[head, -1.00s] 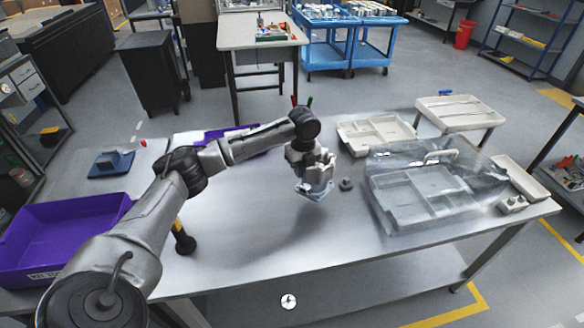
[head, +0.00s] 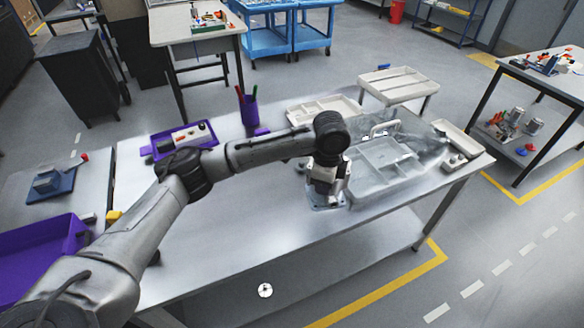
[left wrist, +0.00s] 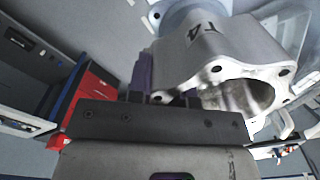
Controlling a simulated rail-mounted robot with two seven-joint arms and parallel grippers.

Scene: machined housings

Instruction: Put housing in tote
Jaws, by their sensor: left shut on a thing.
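My left gripper (head: 326,184) is shut on a grey metal housing (head: 327,203), whose flanged end hangs below the fingers. The housing is over the right half of the steel table, just left of the clear tray; I cannot tell whether it touches the table. In the left wrist view the housing (left wrist: 215,62) shows large, with a round bore, bolt holes and dark marking on its side. A purple tote (head: 72,232) stands at the far left, cut off by the picture's edge, far from the gripper. My right gripper is not in view.
A clear divided tray (head: 388,180) and pale trays (head: 325,108) sit right of and behind the gripper. A purple tool tray (head: 150,152) and a purple pen cup (head: 249,112) stand at the back. The table's front middle (head: 230,235) is clear.

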